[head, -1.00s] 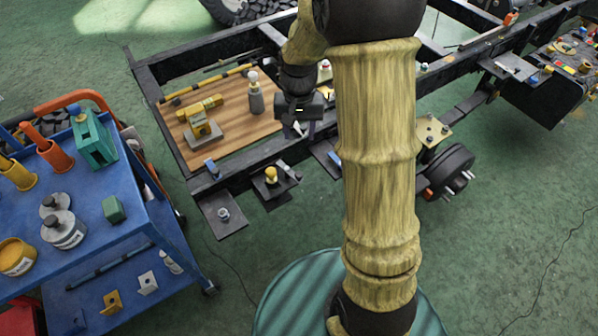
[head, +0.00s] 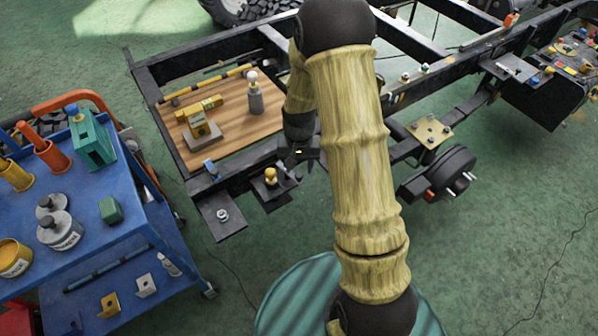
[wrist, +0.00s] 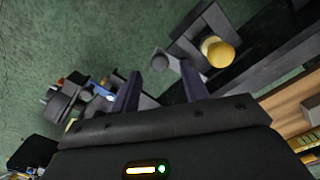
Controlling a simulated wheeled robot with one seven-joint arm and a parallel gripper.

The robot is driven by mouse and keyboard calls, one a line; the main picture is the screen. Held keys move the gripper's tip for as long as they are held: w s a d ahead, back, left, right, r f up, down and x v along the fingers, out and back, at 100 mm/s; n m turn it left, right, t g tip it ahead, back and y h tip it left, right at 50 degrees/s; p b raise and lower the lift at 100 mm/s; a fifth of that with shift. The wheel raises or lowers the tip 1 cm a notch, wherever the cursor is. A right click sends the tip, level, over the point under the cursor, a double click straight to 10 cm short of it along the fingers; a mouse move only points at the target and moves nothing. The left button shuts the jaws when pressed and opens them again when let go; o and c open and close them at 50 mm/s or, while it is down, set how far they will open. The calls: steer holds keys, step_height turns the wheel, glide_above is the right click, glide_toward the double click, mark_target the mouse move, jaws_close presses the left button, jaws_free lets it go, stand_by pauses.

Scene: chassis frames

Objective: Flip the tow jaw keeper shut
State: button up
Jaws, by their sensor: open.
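A dark bracket with a yellow round knob (head: 271,176) sticks out from the front rail of the chassis frame. It appears to be the tow jaw, but I cannot tell for sure which part is its keeper. The yellow knob (wrist: 217,53) shows at upper right in the wrist view, in a grey, block-like holder. In the head view my gripper (head: 298,156) is just right of and behind the knob, partly hidden by my arm.
A plate with a silver bolt (head: 222,214) juts out left of the bracket. A wooden board (head: 235,125) inside the frame carries a yellow device (head: 200,122) and a grey post (head: 255,100). A blue cart (head: 150,235) stands at left. Green floor is open in front.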

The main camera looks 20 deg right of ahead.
mark_target(299, 175)
steer(key=shift+f, duration=1.6)
jaws_close()
